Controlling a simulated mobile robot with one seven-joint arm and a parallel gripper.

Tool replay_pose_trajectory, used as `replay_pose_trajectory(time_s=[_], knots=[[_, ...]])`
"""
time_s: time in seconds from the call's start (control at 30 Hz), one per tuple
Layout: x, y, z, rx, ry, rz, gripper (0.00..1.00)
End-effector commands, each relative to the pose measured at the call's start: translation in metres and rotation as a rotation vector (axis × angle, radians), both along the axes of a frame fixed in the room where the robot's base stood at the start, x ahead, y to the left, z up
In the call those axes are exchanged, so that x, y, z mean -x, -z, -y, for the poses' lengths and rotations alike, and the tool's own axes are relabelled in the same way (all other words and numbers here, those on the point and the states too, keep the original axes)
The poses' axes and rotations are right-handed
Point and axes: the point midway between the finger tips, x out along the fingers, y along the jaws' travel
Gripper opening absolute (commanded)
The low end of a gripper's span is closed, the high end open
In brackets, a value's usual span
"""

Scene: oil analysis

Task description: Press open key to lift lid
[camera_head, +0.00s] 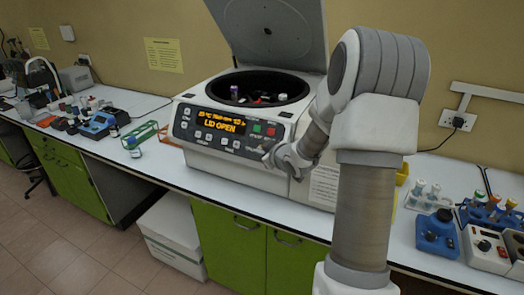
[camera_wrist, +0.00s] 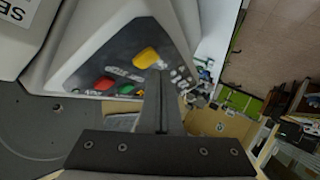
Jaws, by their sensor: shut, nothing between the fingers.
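The centrifuge (camera_head: 238,160) stands on the bench with its lid (camera_head: 268,30) raised, and its bowl is open. Its display (camera_head: 220,124) reads "LID OPEN" in orange. In the wrist view the control panel shows a yellow key (camera_wrist: 147,57), a red key (camera_wrist: 104,83) and a green key (camera_wrist: 127,89). My gripper (camera_wrist: 160,72) is shut and empty, its fingertips close beside the yellow key; I cannot tell whether they touch it. In the head view my gripper (camera_head: 268,156) is at the panel's lower right corner, and the yellow key is not clear there.
Several tubes with coloured caps sit in the bowl (camera_head: 257,88). A green rack (camera_head: 140,133) and a small bottle (camera_head: 133,148) stand left of the centrifuge. Blue and white instruments (camera_head: 437,235) stand on the right of the bench.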

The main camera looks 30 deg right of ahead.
Motion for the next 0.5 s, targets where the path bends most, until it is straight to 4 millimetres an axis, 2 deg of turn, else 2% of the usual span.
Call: replay_pose_trajectory(time_s=[0.17, 0.5], knots=[[0.002, -0.002, -0.003, 0.001, -0.001, 0.001, 0.0], [0.019, -0.021, -0.025, 0.001, -0.002, 0.002, 0.0]])
